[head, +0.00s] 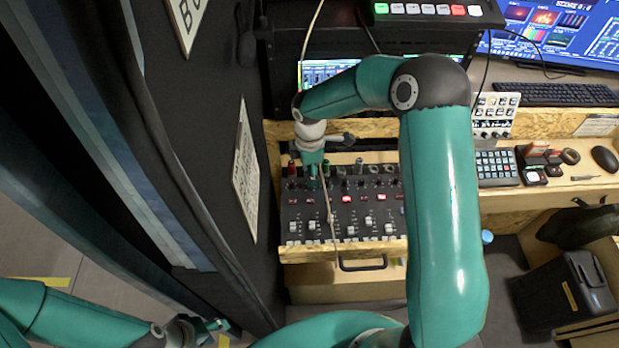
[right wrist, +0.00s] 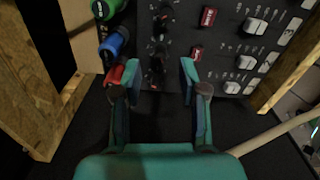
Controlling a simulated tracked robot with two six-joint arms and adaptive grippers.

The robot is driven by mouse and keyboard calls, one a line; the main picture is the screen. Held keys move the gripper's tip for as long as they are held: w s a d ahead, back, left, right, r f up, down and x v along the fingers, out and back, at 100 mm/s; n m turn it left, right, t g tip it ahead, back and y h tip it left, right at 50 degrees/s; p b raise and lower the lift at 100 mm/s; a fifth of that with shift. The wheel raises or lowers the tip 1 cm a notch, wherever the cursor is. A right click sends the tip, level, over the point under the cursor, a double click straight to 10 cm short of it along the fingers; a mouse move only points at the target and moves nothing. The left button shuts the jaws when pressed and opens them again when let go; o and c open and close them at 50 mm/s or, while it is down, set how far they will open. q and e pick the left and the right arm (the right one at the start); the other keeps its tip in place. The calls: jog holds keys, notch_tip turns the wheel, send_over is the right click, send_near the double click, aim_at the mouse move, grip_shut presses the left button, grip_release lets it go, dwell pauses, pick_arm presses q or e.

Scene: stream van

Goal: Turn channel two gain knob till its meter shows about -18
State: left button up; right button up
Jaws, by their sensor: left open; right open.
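The mixer (head: 340,222) lies on the desk, with rows of knobs, lit red buttons and white faders. In the right wrist view its small black knobs (right wrist: 158,50) form a column; I cannot tell surely which is channel two's gain. My right gripper (head: 313,172) is over the mixer's upper left part. In the right wrist view the right gripper (right wrist: 158,68) is open, its fingers either side of the lower knobs, holding nothing visible. A screen with level bars (head: 322,74) stands behind, partly hidden by my right arm; its values are unreadable. My left gripper (head: 208,326) is open, low at left, away from the mixer.
Red, blue (right wrist: 112,44) and green plugs stand along the mixer's back edge, close to one right finger. A thin pale cable hangs down across the mixer. A dark curtained wall with a hanging sign (head: 245,172) is at left. A keypad (head: 496,168) sits to the right.

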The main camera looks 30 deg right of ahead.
jog(key=shift+f, duration=2.2)
grip_shut()
